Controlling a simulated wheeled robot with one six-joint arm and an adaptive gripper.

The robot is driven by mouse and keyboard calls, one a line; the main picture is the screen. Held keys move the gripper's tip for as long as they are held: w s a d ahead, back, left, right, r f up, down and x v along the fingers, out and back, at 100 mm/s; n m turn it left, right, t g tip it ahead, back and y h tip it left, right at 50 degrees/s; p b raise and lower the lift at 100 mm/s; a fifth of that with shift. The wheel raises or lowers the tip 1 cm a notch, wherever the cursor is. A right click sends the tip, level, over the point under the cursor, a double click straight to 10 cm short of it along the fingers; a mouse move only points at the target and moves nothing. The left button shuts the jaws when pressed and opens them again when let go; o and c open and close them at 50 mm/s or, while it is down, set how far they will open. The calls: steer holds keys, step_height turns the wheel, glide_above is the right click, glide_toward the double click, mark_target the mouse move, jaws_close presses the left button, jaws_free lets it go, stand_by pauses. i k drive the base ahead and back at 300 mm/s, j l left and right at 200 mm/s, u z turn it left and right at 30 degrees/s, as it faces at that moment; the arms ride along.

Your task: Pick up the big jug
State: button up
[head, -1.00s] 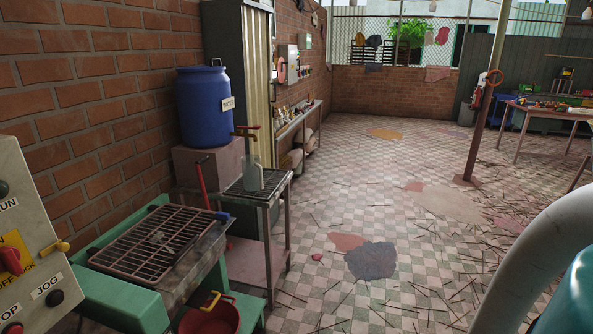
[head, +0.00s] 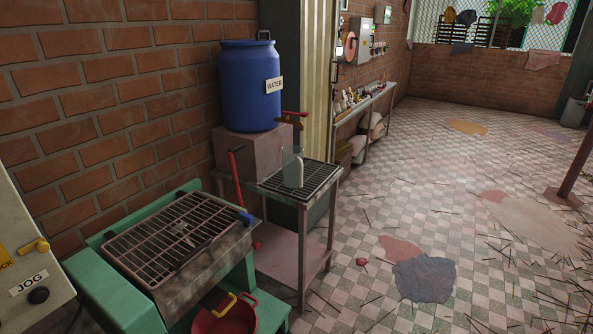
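A pale, see-through jug (head: 293,169) stands upright on the dark slatted top of a small metal stand (head: 318,181). It is just below the tap (head: 292,118) of the blue water barrel (head: 250,88). It is the only jug I can make out, and its handle is not clear at this size. My gripper is not in view.
The barrel sits on a block (head: 243,152) by the brick wall. A green machine with a metal grate (head: 180,240) stands in front, with a red bucket (head: 225,318) below. The tiled floor to the right is open, with scattered sticks and a dark cloth-like patch (head: 424,278).

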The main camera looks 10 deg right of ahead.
mark_target(295, 169)
steer(key=i+l+u, duration=0.1)
steer(key=i+l, duration=0.15)
steer(key=i+l+u, duration=0.1)
steer(key=i+l, duration=0.15)
steer(key=l, duration=0.2)
steer(key=i+l+u, duration=0.15)
steer(key=l, duration=0.25)
steer(key=i+l+u, duration=0.1)
steer(key=i+l, duration=0.2)
steer(key=l, duration=0.1)
